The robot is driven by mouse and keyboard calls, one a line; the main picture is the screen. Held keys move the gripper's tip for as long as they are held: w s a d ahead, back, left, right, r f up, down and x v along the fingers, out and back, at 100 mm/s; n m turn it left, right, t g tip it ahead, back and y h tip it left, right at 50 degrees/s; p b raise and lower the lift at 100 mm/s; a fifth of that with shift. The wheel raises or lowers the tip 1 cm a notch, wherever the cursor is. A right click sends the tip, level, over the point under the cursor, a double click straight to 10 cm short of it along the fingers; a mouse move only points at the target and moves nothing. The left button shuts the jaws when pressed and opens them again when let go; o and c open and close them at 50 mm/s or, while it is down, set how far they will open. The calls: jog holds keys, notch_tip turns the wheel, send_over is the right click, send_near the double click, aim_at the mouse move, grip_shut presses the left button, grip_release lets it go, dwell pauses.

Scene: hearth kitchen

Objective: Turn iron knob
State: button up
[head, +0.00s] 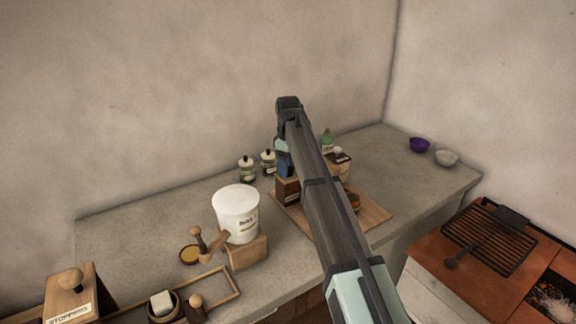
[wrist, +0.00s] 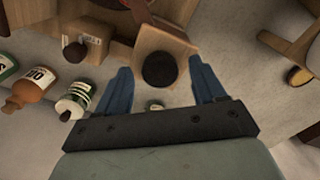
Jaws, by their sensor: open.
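My gripper (wrist: 160,66) is open, with its two blue fingers apart. In the wrist view a dark round piece (wrist: 159,71) on a light wooden block (wrist: 178,45) shows between the fingertips; I cannot tell whether it is the iron knob, or how far off it is. In the head view my gripper (head: 284,164) points down over the back of the counter, partly hidden by my arm.
Labelled bottles (wrist: 30,88) stand close to the left finger. A wooden board (head: 375,212) lies under my arm. A white tub (head: 236,212) and a wooden block (head: 248,252) stand to the left. Two bowls (head: 419,145) sit at the back right, with bare counter around them.

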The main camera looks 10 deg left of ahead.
jog(key=c, duration=1.1)
jog(key=shift+o, duration=0.2)
jog(key=shift+m, duration=0.3)
jog(key=m, duration=0.8)
jog(key=shift+m, duration=0.4)
jog(key=m, duration=0.4)
jog(key=shift+m, duration=2.2)
